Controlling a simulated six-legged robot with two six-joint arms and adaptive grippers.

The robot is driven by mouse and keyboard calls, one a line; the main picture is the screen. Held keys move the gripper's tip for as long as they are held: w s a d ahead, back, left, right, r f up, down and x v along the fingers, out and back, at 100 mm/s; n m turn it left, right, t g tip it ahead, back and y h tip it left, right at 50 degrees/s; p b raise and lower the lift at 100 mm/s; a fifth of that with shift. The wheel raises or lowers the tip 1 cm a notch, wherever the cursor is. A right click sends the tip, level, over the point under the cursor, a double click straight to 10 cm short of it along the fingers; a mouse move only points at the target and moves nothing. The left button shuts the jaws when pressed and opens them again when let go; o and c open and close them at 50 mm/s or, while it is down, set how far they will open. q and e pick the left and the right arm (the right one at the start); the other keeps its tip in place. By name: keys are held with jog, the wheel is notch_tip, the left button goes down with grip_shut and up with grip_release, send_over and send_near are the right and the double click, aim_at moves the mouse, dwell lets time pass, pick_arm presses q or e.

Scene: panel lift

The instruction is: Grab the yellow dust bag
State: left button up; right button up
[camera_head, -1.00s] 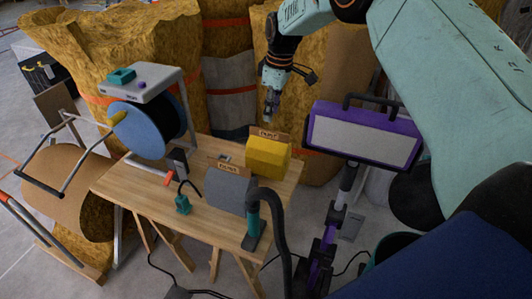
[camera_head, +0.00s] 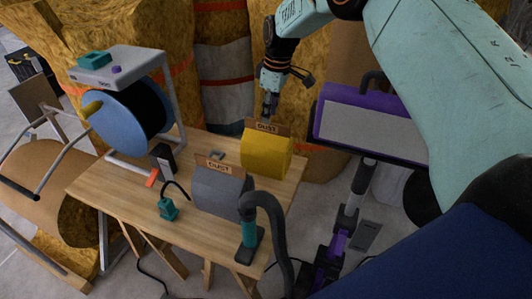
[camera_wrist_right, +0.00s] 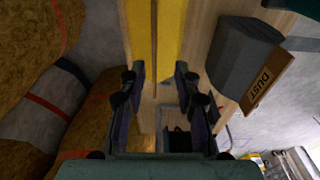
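The yellow dust bag (camera_head: 266,158) stands on the wooden table's back right part, its brown cardboard plate marked DUST at the top. My right gripper (camera_head: 268,112) points down at the top of this plate in the head view; whether it touches cannot be told. In the right wrist view the gripper (camera_wrist_right: 160,72) is open, fingers apart, with the yellow bag (camera_wrist_right: 140,28) just beyond and between the fingertips. A grey dust bag (camera_head: 218,192), also with a DUST plate, stands to the front left; it also shows in the wrist view (camera_wrist_right: 240,60). My left gripper is not in view.
The wooden table (camera_head: 120,188) also holds a teal tool with a black hose (camera_head: 249,232) and a small teal item (camera_head: 168,209). A blue reel (camera_head: 128,122) stands at left. A purple-framed lamp (camera_head: 365,128) stands right of the bag. Insulation rolls (camera_head: 224,75) stand behind.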

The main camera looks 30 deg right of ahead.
aim_at(266, 127)
jog(key=f, duration=0.2)
jog(key=w+f+b, duration=0.1)
jog(key=f, duration=0.2)
jog(key=shift+w+d+f+b, duration=0.1)
jog(key=shift+d+b, duration=0.1)
jog(key=shift+b, duration=0.1)
jog(key=shift+a+f, duration=0.15)
jog(key=shift+f, duration=0.1)
jog(key=shift+a, duration=0.25)
jog(key=shift+d, duration=0.25)
jog(key=shift+c, duration=0.4)
jog(key=shift+f, duration=0.1)
jog(key=shift+c, duration=0.8)
jog(key=shift+a, duration=0.15)
grip_shut()
jog(key=shift+w, duration=0.1)
